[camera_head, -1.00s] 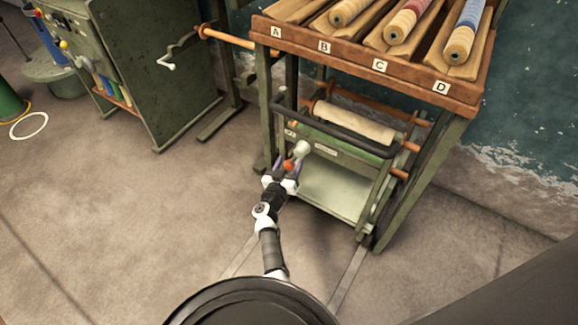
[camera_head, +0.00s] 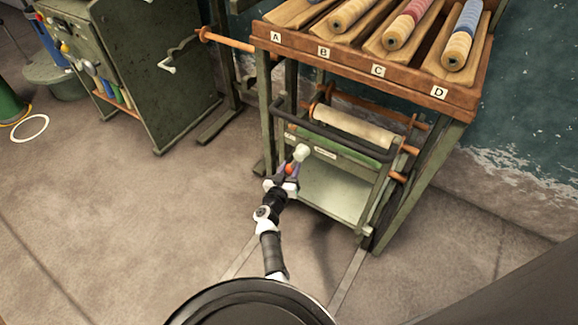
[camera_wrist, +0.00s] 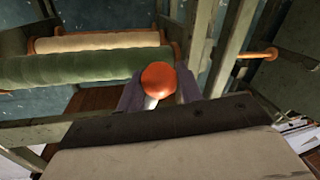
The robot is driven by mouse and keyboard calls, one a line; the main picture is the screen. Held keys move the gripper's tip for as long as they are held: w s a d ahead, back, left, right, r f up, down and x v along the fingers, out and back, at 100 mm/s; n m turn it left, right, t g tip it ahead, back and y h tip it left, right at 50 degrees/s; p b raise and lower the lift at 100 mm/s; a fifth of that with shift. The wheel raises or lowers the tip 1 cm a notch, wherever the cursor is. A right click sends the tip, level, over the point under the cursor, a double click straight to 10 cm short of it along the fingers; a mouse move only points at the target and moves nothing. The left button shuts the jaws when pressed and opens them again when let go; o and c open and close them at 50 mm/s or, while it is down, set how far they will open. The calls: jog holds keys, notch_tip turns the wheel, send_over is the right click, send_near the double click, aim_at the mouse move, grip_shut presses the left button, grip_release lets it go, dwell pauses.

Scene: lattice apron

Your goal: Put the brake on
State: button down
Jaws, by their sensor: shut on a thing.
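The brake lever shows as an orange-red knob (camera_wrist: 158,78) on a pale stem, between my gripper's fingers in the wrist view. In the head view the knob (camera_head: 289,169) sits at the front left of the green cart under the rack, with a whitish rounded piece (camera_head: 301,152) just above it. My gripper (camera_head: 285,176) is shut on the knob, its dark fingers on either side. The fingers hide most of the stem and its mount.
The green cart (camera_head: 335,190) has a black handle bar and a cream roll (camera_head: 352,124). A wooden rack (camera_head: 365,70) labelled A to D holds several wrapped rolls above. A green machine (camera_head: 145,70) stands left. The floor in front is clear.

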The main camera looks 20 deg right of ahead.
jog(key=s+d+n+g+p, duration=0.1)
jog(key=s+d+n+p, duration=0.3)
jog(key=n+p, duration=0.3)
jog(key=s+p, duration=0.1)
jog(key=p, duration=0.4)
jog(key=shift+s+n+g, duration=0.2)
jog(key=shift+n+g, duration=0.1)
jog(key=shift+d, duration=0.15)
jog(key=c, duration=0.9)
grip_release()
jog(key=shift+s+r, duration=0.1)
jog(key=shift+c, duration=0.2)
jog(key=p+v, duration=0.3)
jog(key=v, duration=1)
jog(key=shift+s+a, duration=0.25)
jog(key=shift+s, duration=0.05)
jog(key=shift+r, duration=0.15)
